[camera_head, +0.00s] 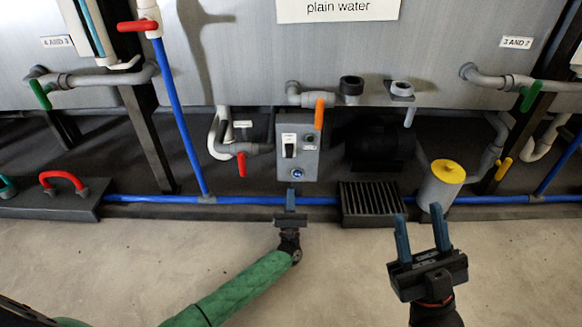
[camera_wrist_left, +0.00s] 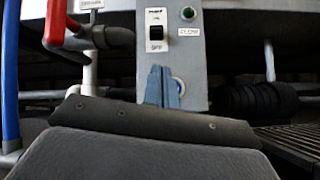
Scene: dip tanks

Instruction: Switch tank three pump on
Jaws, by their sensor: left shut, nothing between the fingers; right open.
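A grey control box (camera_head: 308,168) stands below the tank with the "plain water" sign. On its white plate is a black pump switch (camera_head: 289,150), which also shows in the left wrist view (camera_wrist_left: 156,32) with "OFF" printed below it. A round dark-green button or lamp (camera_wrist_left: 188,13) sits to its right. A round blue-and-white fitting (camera_head: 297,173) is low on the box. My left gripper (camera_head: 291,197) is shut and empty, just below and in front of the box. In the wrist view its fingertips (camera_wrist_left: 162,84) partly cover the blue fitting. My right gripper (camera_head: 420,232) is open and empty, farther right.
An orange-handled valve (camera_head: 319,113) stands at the box's upper right, and a red-handled valve (camera_head: 241,164) to its left. A blue pipe (camera_head: 250,200) runs along the floor kerb. A dark grate (camera_head: 370,202) and yellow-capped canister (camera_head: 440,188) stand to the right. The front floor is clear.

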